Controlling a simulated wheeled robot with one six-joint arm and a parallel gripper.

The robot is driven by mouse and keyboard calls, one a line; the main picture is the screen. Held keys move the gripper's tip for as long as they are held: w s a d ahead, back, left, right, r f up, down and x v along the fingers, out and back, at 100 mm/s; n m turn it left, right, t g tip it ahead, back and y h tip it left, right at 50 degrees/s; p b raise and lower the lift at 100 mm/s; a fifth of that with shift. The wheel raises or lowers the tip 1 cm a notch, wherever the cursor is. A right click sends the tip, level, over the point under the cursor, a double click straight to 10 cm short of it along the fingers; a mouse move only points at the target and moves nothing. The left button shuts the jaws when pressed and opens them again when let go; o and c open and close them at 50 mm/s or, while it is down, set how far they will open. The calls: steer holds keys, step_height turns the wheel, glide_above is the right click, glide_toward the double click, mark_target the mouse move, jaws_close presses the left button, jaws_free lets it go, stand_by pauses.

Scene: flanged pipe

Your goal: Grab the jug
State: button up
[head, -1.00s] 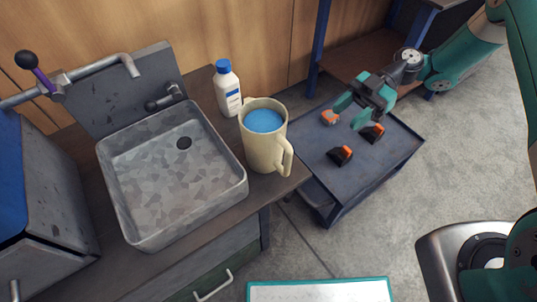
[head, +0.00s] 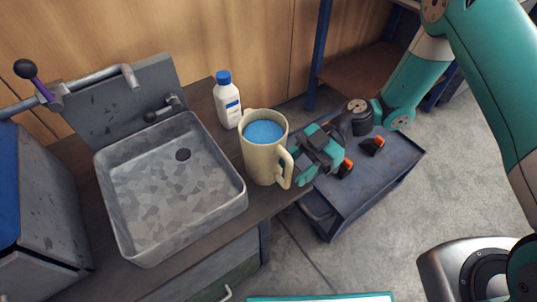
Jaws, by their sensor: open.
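The jug (head: 260,158) is cream coloured, with blue liquid showing at its top. It stands upright on the brown counter, to the right of the sink, with its handle (head: 287,166) toward the right. My gripper (head: 303,165) is open and close to the right side of the jug, by the handle. Its fingers point left toward the jug. I cannot tell whether a finger touches the handle. No part of the jug seems to be between the jaws, though the fingertips are partly hard to make out.
A white bottle with a blue cap (head: 228,103) stands behind the jug, to its left. The grey sink (head: 170,185) is on the left. A low blue cart (head: 385,178) with orange and black items (head: 372,145) lies beneath my arm.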

steer(key=shift+x, duration=1.1)
jaws_close()
stand_by(0.6)
